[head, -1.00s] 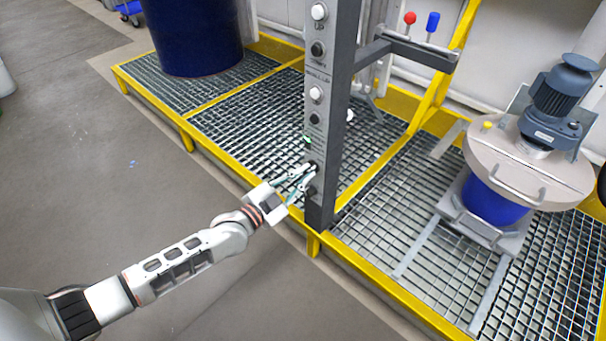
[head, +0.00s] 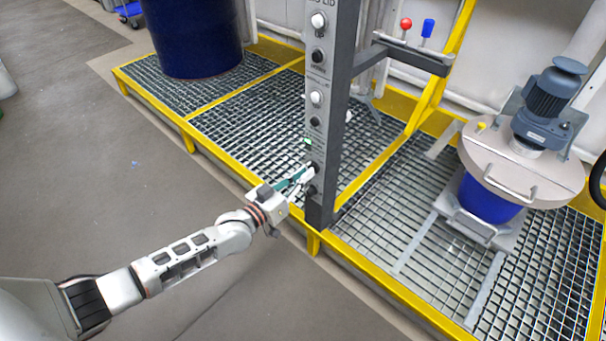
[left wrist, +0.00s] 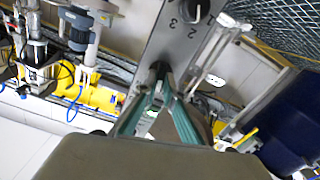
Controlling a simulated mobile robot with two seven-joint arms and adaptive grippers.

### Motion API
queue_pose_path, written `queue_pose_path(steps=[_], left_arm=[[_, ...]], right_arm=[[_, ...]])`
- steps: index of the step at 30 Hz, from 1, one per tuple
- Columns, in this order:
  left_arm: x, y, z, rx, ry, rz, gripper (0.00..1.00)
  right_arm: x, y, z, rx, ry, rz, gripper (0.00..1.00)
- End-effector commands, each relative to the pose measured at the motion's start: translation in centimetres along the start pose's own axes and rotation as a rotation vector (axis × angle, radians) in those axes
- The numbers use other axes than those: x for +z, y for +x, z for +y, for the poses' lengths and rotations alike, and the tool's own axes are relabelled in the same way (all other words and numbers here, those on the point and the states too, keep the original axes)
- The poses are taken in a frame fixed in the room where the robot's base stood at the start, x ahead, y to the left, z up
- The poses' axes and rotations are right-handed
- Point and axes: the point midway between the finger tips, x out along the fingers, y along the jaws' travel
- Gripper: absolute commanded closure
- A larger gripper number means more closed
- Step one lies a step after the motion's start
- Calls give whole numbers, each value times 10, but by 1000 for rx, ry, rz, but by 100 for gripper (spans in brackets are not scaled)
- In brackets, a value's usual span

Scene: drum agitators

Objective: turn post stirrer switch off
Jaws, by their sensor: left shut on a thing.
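A dark grey post (head: 334,130) stands upright at the front edge of the grating. Its front panel carries a column of white and black knobs and a small green light (head: 307,141). My left gripper (head: 307,174) is at the post's lower front, by the lowest knobs. In the left wrist view, the green-padded fingers (left wrist: 163,88) converge and are shut on a dark knob (left wrist: 158,70) on the post's panel. The fingers partly hide this knob. Another knob (left wrist: 192,9) sits beside printed numbers on the panel. My right gripper is not in view.
A yellow-edged grating platform (head: 250,115) lies around the post. A blue drum (head: 195,35) stands at the back left. A lidded blue vessel (head: 490,200) with a grey motor (head: 548,105) stands at right. The floor at left is clear.

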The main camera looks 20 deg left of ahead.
Motion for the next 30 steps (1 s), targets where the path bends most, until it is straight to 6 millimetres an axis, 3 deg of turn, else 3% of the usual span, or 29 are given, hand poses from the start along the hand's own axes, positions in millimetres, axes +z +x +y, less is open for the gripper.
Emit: queue_pose_path(steps=[15,30], left_arm=[[0,0,-1,1,-385,1,100],[0,0,-1,1,-486,1,100]], right_arm=[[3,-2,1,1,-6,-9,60],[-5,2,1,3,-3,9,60]])
